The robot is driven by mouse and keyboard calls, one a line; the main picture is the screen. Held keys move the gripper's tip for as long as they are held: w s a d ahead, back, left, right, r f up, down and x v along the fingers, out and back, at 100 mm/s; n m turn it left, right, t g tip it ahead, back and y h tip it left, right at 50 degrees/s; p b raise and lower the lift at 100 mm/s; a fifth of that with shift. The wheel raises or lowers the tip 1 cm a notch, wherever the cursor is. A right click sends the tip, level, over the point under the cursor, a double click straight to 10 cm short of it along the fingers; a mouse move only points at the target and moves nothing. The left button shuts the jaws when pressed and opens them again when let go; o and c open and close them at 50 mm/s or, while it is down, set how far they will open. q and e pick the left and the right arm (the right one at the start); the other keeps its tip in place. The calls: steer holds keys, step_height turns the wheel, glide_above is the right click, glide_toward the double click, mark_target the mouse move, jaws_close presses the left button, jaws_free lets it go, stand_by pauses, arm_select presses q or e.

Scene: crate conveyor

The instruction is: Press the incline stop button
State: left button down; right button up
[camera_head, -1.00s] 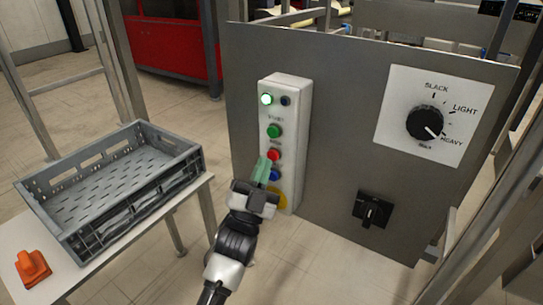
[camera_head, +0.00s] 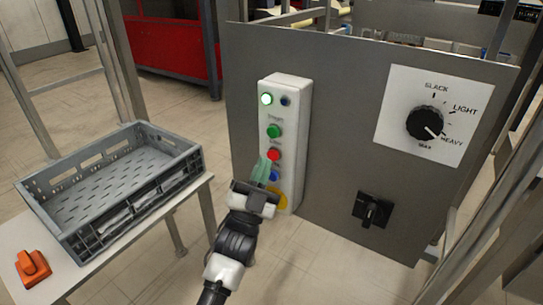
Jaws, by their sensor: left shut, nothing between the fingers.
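A white button box (camera_head: 293,107) is mounted upright on the grey panel. The labels are too small to read surely. My left gripper (camera_head: 263,165) is shut and empty, with its green fingertips in front of the box just below the red button. I cannot tell whether they touch it. The gripper hides part of the lower box. My right gripper is out of view.
The grey panel (camera_head: 330,190) also bears a dial (camera_head: 426,122) pointing near HEAVY and a black rotary switch (camera_head: 372,210). A grey crate (camera_head: 135,205) and an orange object (camera_head: 33,267) are on a white table at the left. Posts stand on both sides.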

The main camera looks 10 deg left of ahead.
arm_select(q)
steer(key=shift+w, duration=0.2)
steer(key=shift+w+d, duration=0.15)
steer(key=shift+w, duration=0.1)
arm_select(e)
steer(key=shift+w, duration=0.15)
arm_select(q)
steer(key=shift+w, duration=0.1)
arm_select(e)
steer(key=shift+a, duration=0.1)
